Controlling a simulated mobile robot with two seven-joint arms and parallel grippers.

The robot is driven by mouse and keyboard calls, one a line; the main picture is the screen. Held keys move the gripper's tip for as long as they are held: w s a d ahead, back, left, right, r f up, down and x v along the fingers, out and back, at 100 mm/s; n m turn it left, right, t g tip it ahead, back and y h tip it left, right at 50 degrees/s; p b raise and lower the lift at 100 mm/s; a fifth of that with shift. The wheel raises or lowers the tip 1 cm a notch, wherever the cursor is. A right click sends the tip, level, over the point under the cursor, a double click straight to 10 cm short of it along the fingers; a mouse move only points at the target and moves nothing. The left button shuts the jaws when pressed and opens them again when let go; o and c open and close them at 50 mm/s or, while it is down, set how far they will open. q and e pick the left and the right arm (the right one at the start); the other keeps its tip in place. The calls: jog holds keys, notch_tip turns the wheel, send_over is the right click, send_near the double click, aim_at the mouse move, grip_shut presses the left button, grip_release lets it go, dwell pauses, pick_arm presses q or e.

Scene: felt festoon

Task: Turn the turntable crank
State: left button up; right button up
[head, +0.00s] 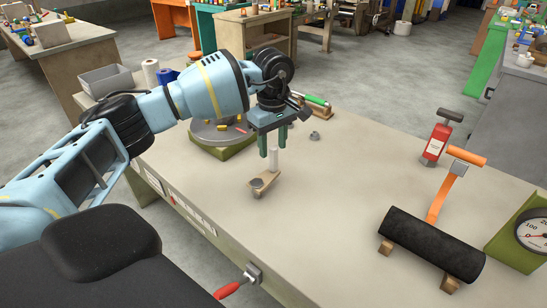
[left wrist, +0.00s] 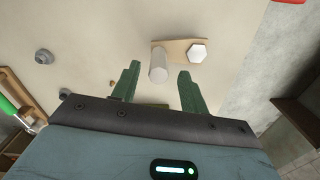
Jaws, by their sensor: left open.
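The crank has a flat tan arm (head: 266,181), an upright pale cylindrical handle (head: 273,162) and a dark hub (head: 257,184) at its near end. In the left wrist view the handle (left wrist: 158,66) stands beside a light hexagonal nut (left wrist: 197,53) on the arm. My left gripper (head: 273,149) is open, pointing down over the handle. Its green fingers (left wrist: 158,72) lie on either side of the handle with gaps; contact does not show. The turntable, a grey disc on a green base (head: 225,150), is partly hidden behind my left arm. My right gripper is not in view.
A black roll (head: 432,244) on a wooden stand, an orange-handled tool (head: 447,190), a red bottle (head: 437,142) and a green dial gauge (head: 520,240) stand to the right. A red handle (head: 230,290) sticks out at the front edge. The bench middle is clear.

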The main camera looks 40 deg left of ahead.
aim_at(273, 158)
pick_arm(q)
jog(key=shift+w+f, duration=0.1)
jog(key=shift+f, duration=2.5)
jog(key=shift+c, duration=0.4)
grip_shut()
